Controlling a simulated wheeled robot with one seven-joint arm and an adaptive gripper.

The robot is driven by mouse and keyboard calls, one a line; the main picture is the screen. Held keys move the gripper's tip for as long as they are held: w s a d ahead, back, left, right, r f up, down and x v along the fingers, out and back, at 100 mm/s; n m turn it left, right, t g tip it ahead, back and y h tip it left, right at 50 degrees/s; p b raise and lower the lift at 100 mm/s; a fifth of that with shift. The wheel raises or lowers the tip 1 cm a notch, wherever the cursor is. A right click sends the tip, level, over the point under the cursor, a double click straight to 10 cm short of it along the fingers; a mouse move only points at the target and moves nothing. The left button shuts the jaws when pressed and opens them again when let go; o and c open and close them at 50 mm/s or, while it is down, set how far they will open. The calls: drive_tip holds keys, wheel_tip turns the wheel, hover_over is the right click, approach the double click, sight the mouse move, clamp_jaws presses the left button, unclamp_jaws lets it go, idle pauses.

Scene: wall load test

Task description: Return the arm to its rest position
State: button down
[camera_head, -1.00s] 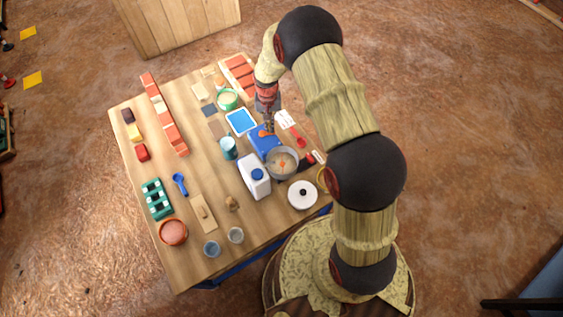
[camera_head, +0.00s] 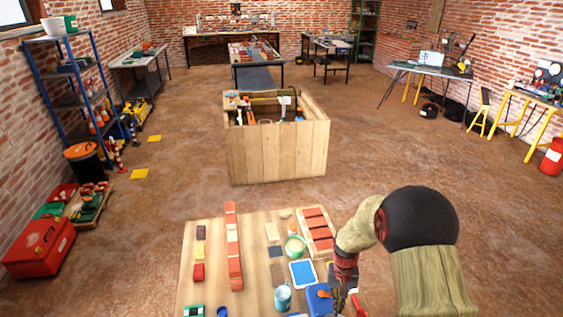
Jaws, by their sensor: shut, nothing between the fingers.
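My arm rises at the lower right of the head view, with its dark round joint and bark-like links. It bends over the near wooden table (camera_head: 211,276) and points down. My gripper (camera_head: 340,299) is small, dark and partly cut off near the bottom edge. It is shut and empty, just right of a blue box (camera_head: 318,299) with an orange mark. I cannot tell how high it is above the tabletop.
Open floor (camera_head: 395,145) lies around the crate.

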drive_tip(key=s+r+t, duration=0.2)
drive_tip(key=s+r, duration=0.5)
drive_tip(key=r, duration=0.5)
drive_tip(key=s+r+n+t, duration=0.1)
drive_tip(key=s+r+t, duration=0.2)
drive_tip(key=s+r, duration=0.4)
drive_tip(key=s+r+t, duration=0.2)
drive_tip(key=s+r, duration=0.6)
drive_tip(key=r, duration=1)
drive_tip(key=shift+n+t, duration=0.3)
drive_tip(key=shift+n, duration=0.1)
